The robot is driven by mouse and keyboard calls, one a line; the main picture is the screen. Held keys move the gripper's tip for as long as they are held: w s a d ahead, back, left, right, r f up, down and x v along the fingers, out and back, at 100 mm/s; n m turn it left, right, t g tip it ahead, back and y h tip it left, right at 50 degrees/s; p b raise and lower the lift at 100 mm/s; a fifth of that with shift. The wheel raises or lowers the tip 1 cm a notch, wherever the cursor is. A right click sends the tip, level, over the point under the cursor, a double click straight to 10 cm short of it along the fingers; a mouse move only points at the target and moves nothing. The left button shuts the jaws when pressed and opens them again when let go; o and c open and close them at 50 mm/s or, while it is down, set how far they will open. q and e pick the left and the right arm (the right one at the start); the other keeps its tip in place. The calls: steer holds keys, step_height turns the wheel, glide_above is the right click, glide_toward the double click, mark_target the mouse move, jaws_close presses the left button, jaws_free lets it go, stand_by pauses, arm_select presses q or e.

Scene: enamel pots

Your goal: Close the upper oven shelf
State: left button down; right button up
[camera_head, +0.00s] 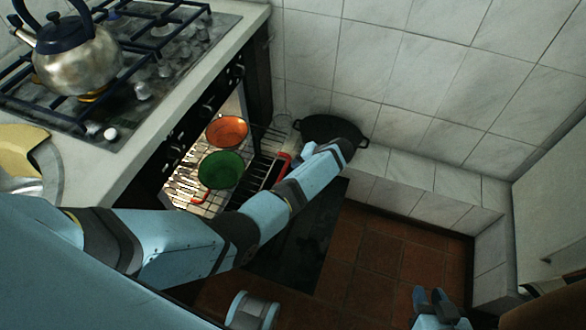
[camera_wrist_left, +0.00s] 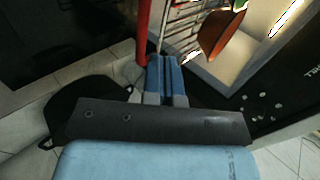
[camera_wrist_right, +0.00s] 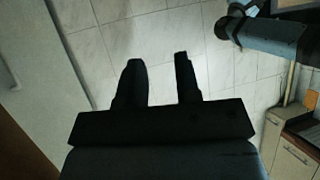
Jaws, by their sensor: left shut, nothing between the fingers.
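The upper oven shelf (camera_head: 262,140) is a wire rack pulled part way out of the lit oven. An orange pot (camera_head: 227,131) and a green pot (camera_head: 221,169) stand over the racks; which rack bears each is hard to tell. A red bar (camera_wrist_left: 143,30) runs along the rack's front in the left wrist view. My left gripper (camera_head: 308,151) is shut and empty at the rack's outer end, close to the red bar; its fingers (camera_wrist_left: 164,72) point toward the rack. Contact is unclear. My right gripper (camera_head: 436,298) is open and empty above the floor.
The dark oven door (camera_head: 298,245) hangs open below my left arm. A black pan (camera_head: 335,128) lies on the tiled ledge behind my left gripper. A kettle (camera_head: 76,58) stands on the hob. The red floor (camera_head: 385,245) is clear.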

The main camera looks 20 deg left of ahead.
arm_select(q)
steer(key=b+x, duration=0.1)
steer(key=x, duration=0.3)
steer(key=b+x, duration=0.1)
steer(key=x, duration=0.3)
steer(key=shift+s+a+f, duration=0.1)
steer(key=shift+s+a, duration=0.15)
steer(key=shift+a, duration=0.1)
steer(key=shift+a+f, duration=0.3)
steer(key=shift+a, duration=0.05)
arm_select(e)
steer(key=shift+s+a, duration=0.1)
steer(key=shift+a, duration=0.05)
